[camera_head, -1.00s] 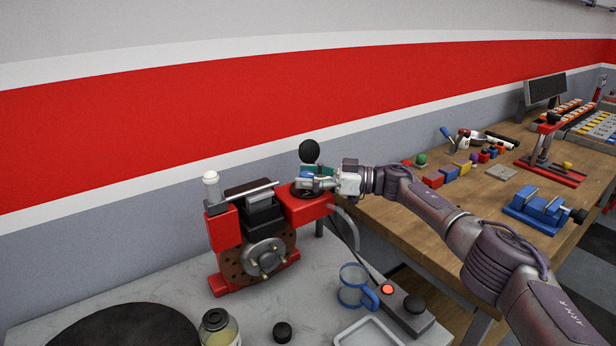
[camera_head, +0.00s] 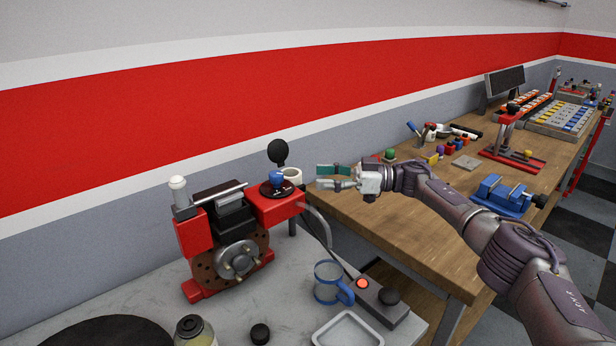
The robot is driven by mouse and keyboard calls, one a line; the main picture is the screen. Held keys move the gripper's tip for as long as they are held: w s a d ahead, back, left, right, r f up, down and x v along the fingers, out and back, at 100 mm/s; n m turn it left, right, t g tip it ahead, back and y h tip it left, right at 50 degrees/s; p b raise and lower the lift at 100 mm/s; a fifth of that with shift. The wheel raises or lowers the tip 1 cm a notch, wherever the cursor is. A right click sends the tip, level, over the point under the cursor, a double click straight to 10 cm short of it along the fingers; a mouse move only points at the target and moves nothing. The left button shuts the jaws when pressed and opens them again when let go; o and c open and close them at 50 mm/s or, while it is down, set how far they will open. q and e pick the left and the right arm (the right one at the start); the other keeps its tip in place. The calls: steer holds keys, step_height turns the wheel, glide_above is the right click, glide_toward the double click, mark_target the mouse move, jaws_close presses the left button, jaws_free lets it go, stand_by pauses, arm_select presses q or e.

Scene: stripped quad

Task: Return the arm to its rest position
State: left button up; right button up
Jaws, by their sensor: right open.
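My right arm comes in from the lower right. Its gripper (camera_head: 322,177) is open and empty, with its teal-tipped fingers pointing left. It is held above the left edge of the wooden workbench, to the right of the red machine (camera_head: 232,240). The machine's blue knob (camera_head: 277,178) stands on a dark disc on its red arm, apart from the fingers. A round black disc (camera_head: 277,151) stands behind the knob, with a white cup-like thing (camera_head: 292,175) beside it. My left gripper is not in view.
The grey table (camera_head: 255,312) holds a blue-rimmed mug (camera_head: 327,282), a control box with a red button (camera_head: 363,284), a white tray (camera_head: 347,330) and a jar (camera_head: 194,330). The wooden workbench (camera_head: 400,225) carries a blue vise (camera_head: 503,195) and coloured blocks. Its front part is clear.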

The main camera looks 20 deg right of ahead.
steer(key=shift+s+d, duration=0.15)
steer(key=shift+d, duration=0.1)
